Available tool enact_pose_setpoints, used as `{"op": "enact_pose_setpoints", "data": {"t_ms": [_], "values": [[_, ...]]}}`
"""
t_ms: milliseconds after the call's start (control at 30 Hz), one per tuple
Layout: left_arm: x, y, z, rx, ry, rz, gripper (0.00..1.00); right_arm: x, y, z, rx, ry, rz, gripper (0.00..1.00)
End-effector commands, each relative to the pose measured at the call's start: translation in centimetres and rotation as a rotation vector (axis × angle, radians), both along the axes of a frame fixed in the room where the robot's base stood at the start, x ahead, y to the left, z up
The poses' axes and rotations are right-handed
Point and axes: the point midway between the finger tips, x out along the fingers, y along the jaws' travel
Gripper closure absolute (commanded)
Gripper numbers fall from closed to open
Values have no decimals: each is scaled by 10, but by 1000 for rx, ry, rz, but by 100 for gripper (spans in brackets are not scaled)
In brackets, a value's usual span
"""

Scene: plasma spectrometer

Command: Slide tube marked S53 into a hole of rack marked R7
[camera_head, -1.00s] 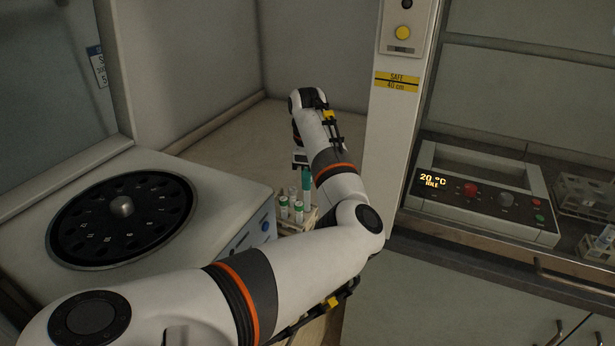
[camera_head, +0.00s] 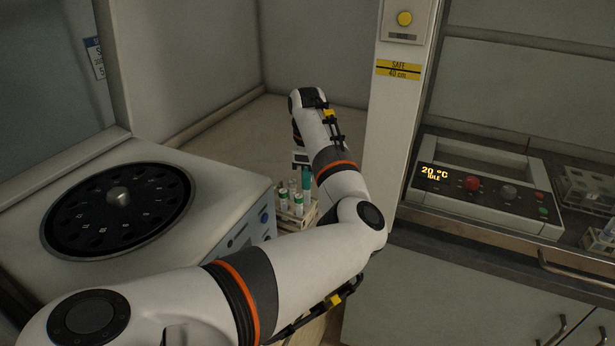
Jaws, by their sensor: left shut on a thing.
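My left gripper (camera_head: 301,163) is at the end of the arm from the left, above a small wooden rack (camera_head: 297,219). The wrist and arm partly hide its fingers. It is shut on a teal-capped tube (camera_head: 306,178), which hangs upright just below it at the rack's far side. Whether the tube's lower end is inside a hole is hidden. Several green-and-white labelled tubes (camera_head: 284,200) stand in the rack. I cannot read S53 or R7 on any of them. My right gripper is not in view.
A white centrifuge with a black round rotor (camera_head: 118,215) stands left of the rack. A pillar (camera_head: 392,130) rises to the right of the arm. Beyond it are a heater showing 20 °C (camera_head: 490,195) and another rack (camera_head: 585,190). The cabinet floor behind the gripper is clear.

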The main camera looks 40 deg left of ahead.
Motion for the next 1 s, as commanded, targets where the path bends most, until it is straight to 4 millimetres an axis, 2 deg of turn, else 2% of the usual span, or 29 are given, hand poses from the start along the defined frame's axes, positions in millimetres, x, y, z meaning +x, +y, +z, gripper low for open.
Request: {"op": "enact_pose_setpoints", "data": {"t_ms": [700, 1000], "values": [[0, 0, -22, -1, -1, 0, 100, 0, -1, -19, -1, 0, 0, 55], [0, 0, -23, 0, 0, 0, 100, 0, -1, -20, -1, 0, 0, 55]]}}
